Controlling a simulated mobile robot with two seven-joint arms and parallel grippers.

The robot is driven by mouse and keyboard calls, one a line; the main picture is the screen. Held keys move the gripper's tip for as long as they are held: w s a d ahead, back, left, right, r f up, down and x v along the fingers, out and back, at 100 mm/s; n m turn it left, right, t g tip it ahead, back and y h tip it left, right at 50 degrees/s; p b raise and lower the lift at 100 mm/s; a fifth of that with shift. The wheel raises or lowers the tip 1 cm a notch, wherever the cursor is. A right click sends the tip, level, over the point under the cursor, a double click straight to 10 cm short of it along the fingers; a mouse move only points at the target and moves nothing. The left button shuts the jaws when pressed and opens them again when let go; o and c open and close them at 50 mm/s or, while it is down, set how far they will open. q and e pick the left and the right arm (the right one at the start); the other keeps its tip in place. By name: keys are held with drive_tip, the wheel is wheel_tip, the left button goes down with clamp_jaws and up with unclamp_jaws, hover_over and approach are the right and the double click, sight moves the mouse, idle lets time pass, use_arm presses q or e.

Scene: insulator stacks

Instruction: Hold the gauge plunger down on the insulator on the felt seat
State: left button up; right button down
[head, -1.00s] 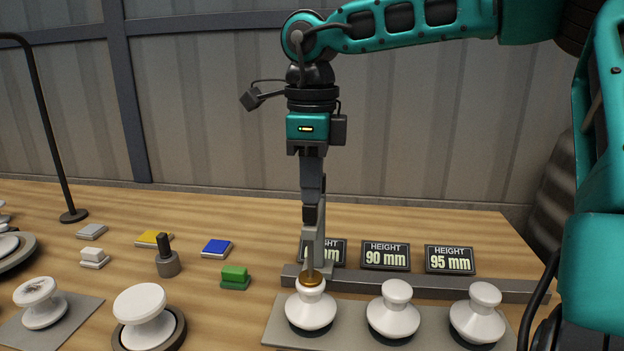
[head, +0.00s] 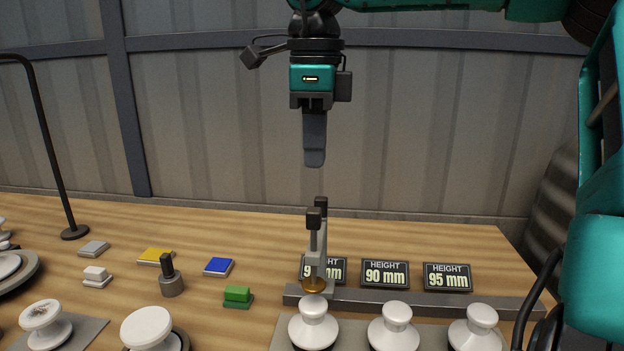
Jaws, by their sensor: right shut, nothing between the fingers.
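The gauge (head: 316,248) is a grey upright on the metal rail, with black knobs at its top and a brass foot (head: 314,285) at the lower end of its plunger. A white insulator (head: 313,325) stands directly below the foot on a grey plate (head: 345,328). The foot overlaps the insulator's top in view; I cannot tell whether they touch. My right gripper (head: 314,163) is shut and empty, high above the gauge and clear of it. I cannot tell which support is the felt seat. My left gripper is out of view.
Two more insulators (head: 390,329) (head: 474,330) stand right of the gauge, before height signs (head: 385,273). To the left are another insulator (head: 146,328), a dark-handled weight (head: 171,282), a green block (head: 238,296), a blue pad (head: 218,267) and a lamp stand (head: 50,150).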

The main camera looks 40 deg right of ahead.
drive_tip(key=shift+r, duration=2.05)
